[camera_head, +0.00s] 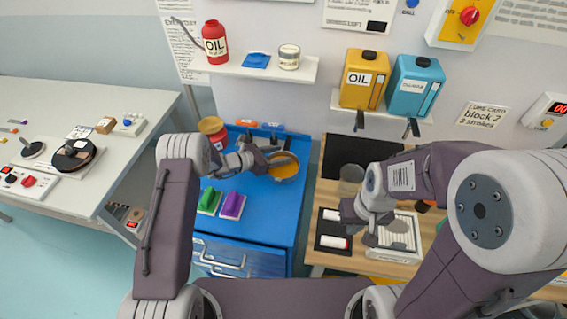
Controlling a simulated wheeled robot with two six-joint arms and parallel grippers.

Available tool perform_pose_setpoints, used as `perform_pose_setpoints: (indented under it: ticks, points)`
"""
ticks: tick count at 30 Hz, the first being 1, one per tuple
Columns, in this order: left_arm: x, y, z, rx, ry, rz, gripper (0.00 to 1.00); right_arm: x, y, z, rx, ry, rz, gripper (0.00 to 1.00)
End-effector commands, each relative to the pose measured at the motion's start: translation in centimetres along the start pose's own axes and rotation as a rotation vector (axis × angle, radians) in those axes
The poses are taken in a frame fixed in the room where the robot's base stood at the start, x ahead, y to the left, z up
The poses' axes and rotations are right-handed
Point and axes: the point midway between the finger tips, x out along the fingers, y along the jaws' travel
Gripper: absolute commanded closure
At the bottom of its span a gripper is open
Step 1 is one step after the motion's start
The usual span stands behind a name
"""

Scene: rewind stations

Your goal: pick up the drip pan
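The drip pan (284,174) looks like a round, shallow grey pan with an orange-yellow inside. It sits on the blue cabinet top, towards its right edge. My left gripper (271,161) is at the pan's left and far rim, and its fingers overlap the rim in the picture. I cannot tell whether it touches the pan or how far its fingers are apart. My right gripper (361,226) is over the wooden table, left of a white box, with its fingers apart and nothing seen between them.
A green block (209,201) and a purple block (232,206) lie on the blue cabinet (262,228) near its front. A red-and-yellow can (212,130) stands at its back left. A clear jar (350,181) is near my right gripper. Shelves with oil containers (364,79) hang above.

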Motion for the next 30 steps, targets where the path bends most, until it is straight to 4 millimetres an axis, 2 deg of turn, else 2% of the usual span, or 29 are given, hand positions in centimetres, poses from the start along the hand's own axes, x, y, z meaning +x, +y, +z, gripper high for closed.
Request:
perform_pose_setpoints:
  ticks: [1, 3, 5, 30]
  points:
    - [-0.02, 0.01, 0.0, 0.0, 0.0, 0.0, 0.66, 0.0, 0.0, 0.0, 0.0, 0.0, 0.0, 1.0]
    - [-0.02, 0.01, 0.0, 0.0, 0.0, 0.0, 0.86, 0.0, 0.0, 0.0, 0.0, 0.0, 0.0, 1.0]
    - [-0.03, 0.0, 0.0, 0.0, 0.0, 0.0, 1.0, 0.01, 0.0, 0.0, 0.0, 0.0, 0.0, 1.0]
    - [-0.03, -0.04, -0.04, -0.001, 0.001, -0.001, 1.0, 0.01, 0.0, 0.0, 0.0, 0.0, 0.0, 1.0]
